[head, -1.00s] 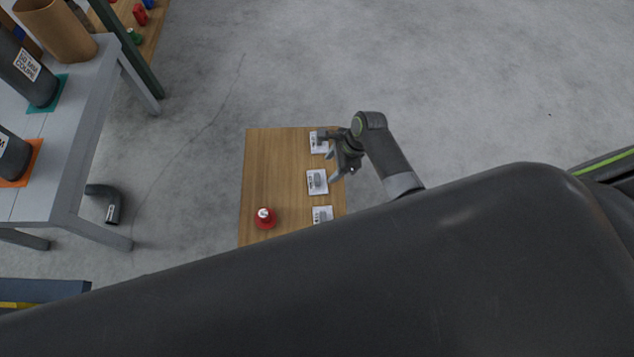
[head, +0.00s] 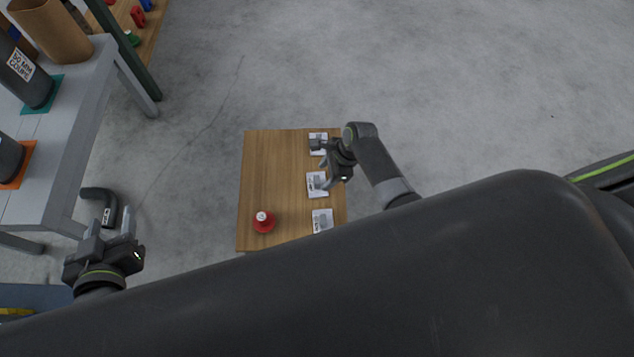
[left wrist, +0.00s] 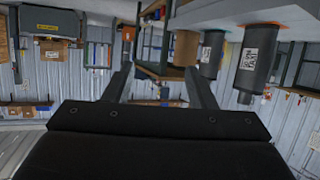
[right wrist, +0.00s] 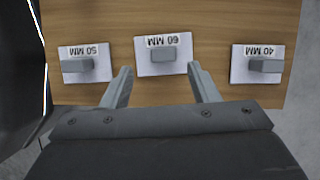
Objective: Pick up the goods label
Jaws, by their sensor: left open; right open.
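Three white label cards with grey grip blocks lie in a row on a wooden table (head: 265,165). In the right wrist view they read, upside down, 50 MM (right wrist: 73,75), 60 MM (right wrist: 145,68) and 40 MM (right wrist: 240,73). In the head view the far card (head: 318,151), middle card (head: 312,191) and near card (head: 322,222) line the table's right side. My right gripper (head: 320,166) is open and empty, its fingers pointing toward the middle 60 MM card (right wrist: 179,68). My left gripper (head: 112,212) is open and empty, left of the table.
A red object with a white top (head: 263,222) stands at the table's near left. A grey bench (head: 84,110) with mufflers (head: 35,85) and a brown cylinder (head: 52,30) is at left. A bent dark pipe (head: 107,200) lies on the floor close to my left gripper.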

